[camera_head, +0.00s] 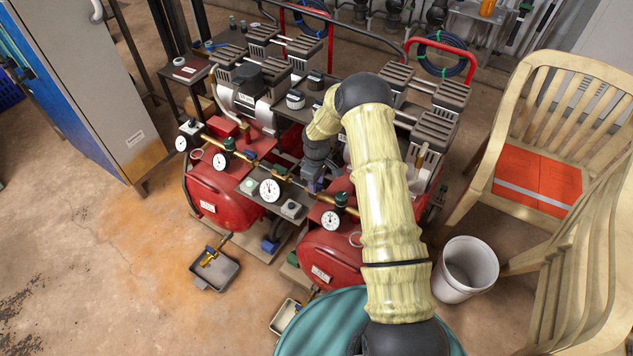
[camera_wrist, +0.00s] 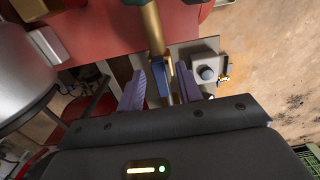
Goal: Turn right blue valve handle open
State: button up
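A blue valve handle (camera_wrist: 162,86) shows in the wrist view just below a brass pipe (camera_wrist: 152,28). My gripper (camera_wrist: 160,84) is open, with one purple finger on each side of the handle. A gap shows between the left finger and the handle; whether the right finger touches is unclear. In the head view my gripper (camera_head: 314,183) is at the brass manifold between the two red tanks. My arm and wrist hide most of the handle there.
Pressure gauges (camera_head: 270,190) line the manifold, and red tanks (camera_head: 222,196) lie below it. A grey box with a round knob (camera_wrist: 207,74) is right of the fingers. The floor at left is mostly clear.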

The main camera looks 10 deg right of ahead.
notch_tip(320, 180, up, 17)
jog(key=p, duration=0.1)
jog(key=shift+r, duration=0.2)
dwell(0.4)
dwell(0.3)
jog(key=s+r+m+t, duration=0.1)
jog(key=s+r+m, duration=0.45)
jog(key=s, duration=0.75)
jog(key=s+r+m+t, duration=0.2)
jog(key=s+r+m, duration=0.3)
jog(key=s, duration=0.9)
notch_tip(320, 180, up, 17)
jog(key=n+p, duration=0.1)
jog(key=p, duration=1.6)
jog(key=shift+a+r, duration=0.2)
jog(key=shift+a, duration=0.15)
